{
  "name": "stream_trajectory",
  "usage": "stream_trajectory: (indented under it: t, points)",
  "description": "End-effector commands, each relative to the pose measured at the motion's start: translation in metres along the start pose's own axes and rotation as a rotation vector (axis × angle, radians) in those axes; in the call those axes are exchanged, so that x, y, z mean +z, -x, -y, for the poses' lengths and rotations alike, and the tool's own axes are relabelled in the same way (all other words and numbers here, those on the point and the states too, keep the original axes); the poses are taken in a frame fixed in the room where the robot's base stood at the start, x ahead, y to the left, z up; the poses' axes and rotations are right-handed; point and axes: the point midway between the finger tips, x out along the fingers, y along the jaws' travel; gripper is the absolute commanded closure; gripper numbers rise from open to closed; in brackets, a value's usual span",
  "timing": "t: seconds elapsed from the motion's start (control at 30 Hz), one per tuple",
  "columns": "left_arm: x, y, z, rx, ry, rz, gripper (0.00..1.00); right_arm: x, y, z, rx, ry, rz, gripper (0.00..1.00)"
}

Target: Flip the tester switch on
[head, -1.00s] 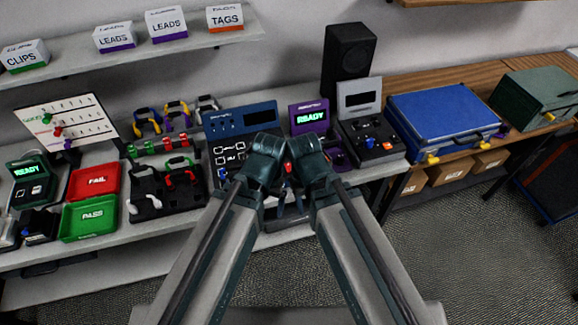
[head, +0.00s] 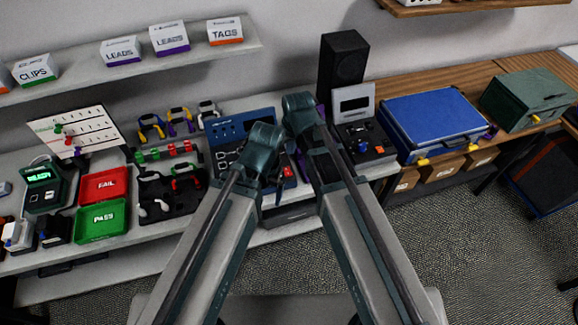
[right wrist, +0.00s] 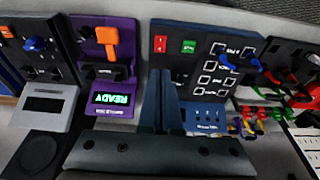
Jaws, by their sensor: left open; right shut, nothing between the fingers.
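A blue panel (head: 240,128) with a dark face stands behind my arms in the head view. In the right wrist view the same blue panel (right wrist: 200,118) shows red and green blocks and several white outlined squares. Beside it a purple unit (right wrist: 122,28) has a lit READY screen and an orange part. A grey unit (head: 355,103) with a dark screen carries a blue knob (head: 363,127). My right gripper (right wrist: 167,82) is shut and empty before the blue panel. My left gripper (head: 267,192) is open and lower, near the bench front.
Red FAIL (head: 103,185) and green PASS (head: 101,221) trays lie at left beside a dark rack (head: 168,210) of leads. A blue case (head: 432,115) sits to the right. A black speaker (head: 342,65) stands behind. A shelf (head: 190,62) with labelled boxes hangs above.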

Motion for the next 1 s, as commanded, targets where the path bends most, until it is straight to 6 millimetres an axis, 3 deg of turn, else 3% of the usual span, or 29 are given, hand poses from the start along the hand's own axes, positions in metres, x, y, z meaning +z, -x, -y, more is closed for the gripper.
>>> stream_trajectory:
  t: [0.47,0.67,1.0]
  points:
    - [-0.001,-0.008,-0.001,0.000,-0.001,0.000,0.08,0.001,-0.008,0.000,0.000,0.000,0.001,1.00]
    - [-0.002,-0.027,-0.002,-0.001,-0.005,0.000,0.08,0.002,-0.027,0.000,0.000,0.000,0.001,1.00]
    - [-0.004,-0.074,-0.007,-0.002,-0.010,0.000,0.08,0.002,-0.076,0.000,0.000,0.000,0.001,1.00]
